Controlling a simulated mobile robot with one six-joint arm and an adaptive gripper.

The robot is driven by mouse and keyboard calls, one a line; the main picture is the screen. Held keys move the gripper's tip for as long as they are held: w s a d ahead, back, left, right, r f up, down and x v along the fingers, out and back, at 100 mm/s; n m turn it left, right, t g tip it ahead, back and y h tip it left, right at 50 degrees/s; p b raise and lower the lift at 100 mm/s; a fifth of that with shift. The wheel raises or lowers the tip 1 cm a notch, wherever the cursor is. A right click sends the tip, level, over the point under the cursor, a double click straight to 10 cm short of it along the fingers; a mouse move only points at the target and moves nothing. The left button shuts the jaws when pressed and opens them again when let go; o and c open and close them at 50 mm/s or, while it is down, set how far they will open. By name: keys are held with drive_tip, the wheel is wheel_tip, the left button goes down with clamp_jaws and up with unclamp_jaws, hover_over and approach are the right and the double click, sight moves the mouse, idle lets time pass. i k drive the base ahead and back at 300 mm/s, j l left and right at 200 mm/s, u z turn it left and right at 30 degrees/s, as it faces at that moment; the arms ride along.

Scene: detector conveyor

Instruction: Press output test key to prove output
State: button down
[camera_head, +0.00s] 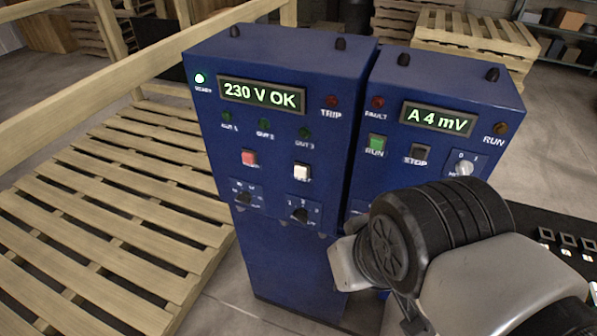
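The left blue cabinet (285,255) has a lit display (262,96) reading "230 V OK". Its READY lamp (200,79) glows pale; the TRIP lamp (332,101) is dark red. The three OUT lamps (264,125) look dim green. Below them are a red key (249,158) and a white key (302,172); their labels are too small to read, so I cannot tell which is the output test key. Two dark rotary knobs (300,215) sit lower. My arm's end (350,262) is in front of the right cabinet, right of and below these keys; its fingers cannot be made out.
The right blue cabinet (420,85) shows "A 4 mV", with a green RUN key (376,146) and a dark STOP key (420,153). My arm hides its lower front. A wooden pallet (110,200) lies at left. A dark belt (560,235) is at right.

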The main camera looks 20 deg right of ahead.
sight(300, 172)
drive_tip(key=k+j+z, duration=0.1)
drive_tip(key=j+z, duration=0.3)
drive_tip(key=k+j+z, duration=0.2)
drive_tip(key=z, duration=0.15)
drive_tip(key=k+j+z, duration=0.2)
drive_tip(key=z, duration=0.2)
drive_tip(key=j, duration=0.15)
